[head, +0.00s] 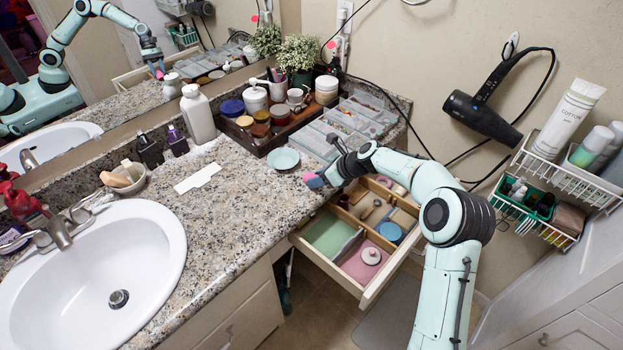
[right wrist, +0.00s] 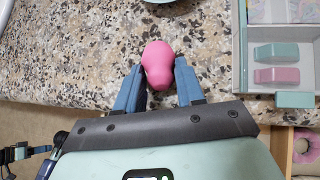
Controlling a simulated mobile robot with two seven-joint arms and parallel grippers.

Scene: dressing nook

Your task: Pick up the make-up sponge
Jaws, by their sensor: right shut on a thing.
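The make-up sponge (head: 309,177) is a small pink, rounded piece at the counter's front edge, right of the pale green dish. In the right wrist view the sponge (right wrist: 158,66) sits between the blue fingers, its far end sticking out past the tips. My right gripper (head: 317,181) is shut on it; it also shows in the right wrist view (right wrist: 159,84). Speckled counter shows around the sponge; I cannot tell whether it touches the counter.
An open drawer (head: 296,238) with compartments lies below my right forearm. Behind the sponge are the pale green dish (head: 283,158), clear organiser trays (head: 350,118) and a dark tray of jars (head: 257,146). A sink (head: 150,250) is at left; counter between is mostly clear.

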